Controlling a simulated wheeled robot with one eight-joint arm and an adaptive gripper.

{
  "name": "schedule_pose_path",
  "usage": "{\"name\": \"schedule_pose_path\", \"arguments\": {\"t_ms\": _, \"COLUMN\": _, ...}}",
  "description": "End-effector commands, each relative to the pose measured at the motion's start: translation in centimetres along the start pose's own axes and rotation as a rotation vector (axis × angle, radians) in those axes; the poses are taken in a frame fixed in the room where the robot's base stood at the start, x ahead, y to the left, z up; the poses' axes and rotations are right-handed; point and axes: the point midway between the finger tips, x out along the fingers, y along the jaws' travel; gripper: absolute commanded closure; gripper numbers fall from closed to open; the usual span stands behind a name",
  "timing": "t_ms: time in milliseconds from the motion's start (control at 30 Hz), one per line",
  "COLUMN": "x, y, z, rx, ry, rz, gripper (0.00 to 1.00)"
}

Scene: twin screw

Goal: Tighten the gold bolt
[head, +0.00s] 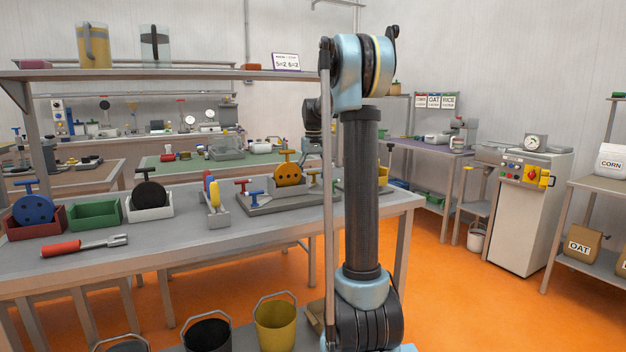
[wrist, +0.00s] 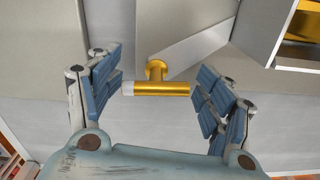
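In the wrist view the gold bolt (wrist: 158,88) shows as a T-shaped handle. Its crossbar lies across the picture, with a pale left end, and a short stem joins it to a grey metal block (wrist: 190,42). My gripper (wrist: 157,82) is open, with one blue-padded finger beyond each end of the crossbar. The right finger is very close to the bar's right end; I cannot tell whether it touches. In the head view the fixture (head: 262,205) on the bench carries an orange disc (head: 288,174) and red and blue T-handles.
On the bench (head: 180,245) are a red-handled tool (head: 80,246), a grey holder (head: 215,215) and red, green and white bins. Buckets stand below the front edge.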

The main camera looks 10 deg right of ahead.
Motion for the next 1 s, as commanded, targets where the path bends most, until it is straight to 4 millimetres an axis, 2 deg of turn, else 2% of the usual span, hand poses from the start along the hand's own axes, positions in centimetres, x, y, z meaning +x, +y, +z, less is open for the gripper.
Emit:
{"name": "schedule_pose_path", "arguments": {"t_ms": 367, "x": -0.6, "y": 0.2, "z": 0.0, "rx": 0.001, "ry": 0.0, "rz": 0.002, "gripper": 0.27}}
{"name": "schedule_pose_path", "arguments": {"t_ms": 467, "x": -1.9, "y": 0.2, "z": 0.0, "rx": 0.002, "ry": 0.0, "rz": 0.002, "gripper": 0.27}}
{"name": "schedule_pose_path", "arguments": {"t_ms": 800, "x": -8.2, "y": 0.1, "z": -0.1, "rx": 0.001, "ry": 0.0, "rz": 0.002, "gripper": 0.27}}
{"name": "schedule_pose_path", "arguments": {"t_ms": 1000, "x": -10.8, "y": 0.1, "z": -0.1, "rx": 0.001, "ry": -0.001, "rz": 0.001, "gripper": 0.27}}
